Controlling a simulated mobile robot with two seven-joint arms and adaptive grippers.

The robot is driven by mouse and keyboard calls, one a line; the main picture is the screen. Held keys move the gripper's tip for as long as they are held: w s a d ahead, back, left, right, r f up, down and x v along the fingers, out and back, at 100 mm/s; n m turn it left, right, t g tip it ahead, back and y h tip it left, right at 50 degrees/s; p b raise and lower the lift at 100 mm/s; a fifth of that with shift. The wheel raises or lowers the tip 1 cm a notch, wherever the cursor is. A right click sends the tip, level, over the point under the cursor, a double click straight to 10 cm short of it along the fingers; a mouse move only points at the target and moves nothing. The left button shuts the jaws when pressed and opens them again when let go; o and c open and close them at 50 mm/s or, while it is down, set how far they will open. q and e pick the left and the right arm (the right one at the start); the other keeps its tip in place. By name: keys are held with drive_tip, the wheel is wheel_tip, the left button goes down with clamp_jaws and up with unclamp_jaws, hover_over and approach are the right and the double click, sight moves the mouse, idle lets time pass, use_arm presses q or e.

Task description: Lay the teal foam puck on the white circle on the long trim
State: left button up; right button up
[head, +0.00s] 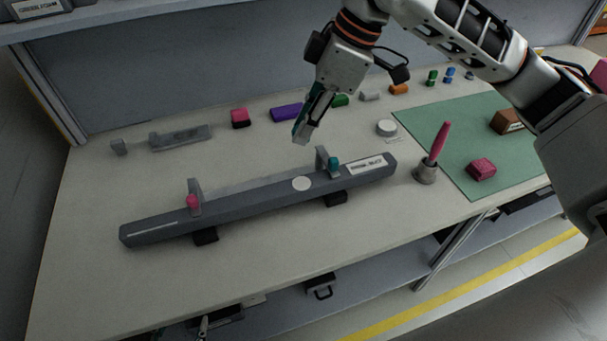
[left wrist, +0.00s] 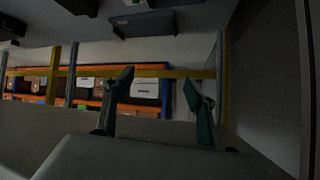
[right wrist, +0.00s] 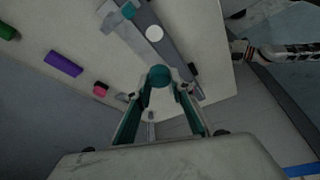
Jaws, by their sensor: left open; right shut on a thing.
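The long trim (head: 250,203) is a dark grey bar lying slantwise across the table on black supports. Its white circle (head: 301,184) is bare, right of the bar's middle; the circle also shows in the right wrist view (right wrist: 154,33). My right gripper (head: 302,133) is in the air above and behind the trim. It is shut on the teal foam puck (right wrist: 160,75), which shows between its fingertips in the right wrist view. In the head view the puck is hard to tell from the teal fingers. My left gripper (left wrist: 158,85) is open and empty, away from the table.
Brackets with a pink knob (head: 192,202) and a teal knob (head: 334,163) stand along the trim. A pink marker (head: 440,141) stands in a grey cup (head: 426,173) to the right, beside a green mat (head: 455,140). Coloured blocks line the back. The table's front is clear.

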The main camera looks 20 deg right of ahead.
drive_tip(key=b, duration=0.2)
hover_over(298, 183)
drive_tip(key=d, duration=0.1)
drive_tip(key=f, duration=0.8)
drive_tip(key=shift+s+d, duration=0.1)
drive_tip(key=shift+s, duration=0.25)
drive_tip(key=shift+f, duration=0.4)
drive_tip(key=shift+f+b, duration=0.3)
drive_tip(key=shift+f, duration=0.05)
wheel_tip(298, 183, down, 3)
drive_tip(key=shift+f+b, duration=0.2)
drive_tip(key=shift+b, duration=0.45)
drive_tip(key=shift+f, duration=0.1)
use_arm(q)
drive_tip(key=f, duration=0.4)
drive_tip(key=shift+s+a+f, duration=0.1)
drive_tip(key=shift+a+f, duration=0.1)
drive_tip(key=shift+f, duration=0.1)
use_arm(e)
drive_tip(key=o, duration=1)
drive_tip(key=shift+o, duration=0.2)
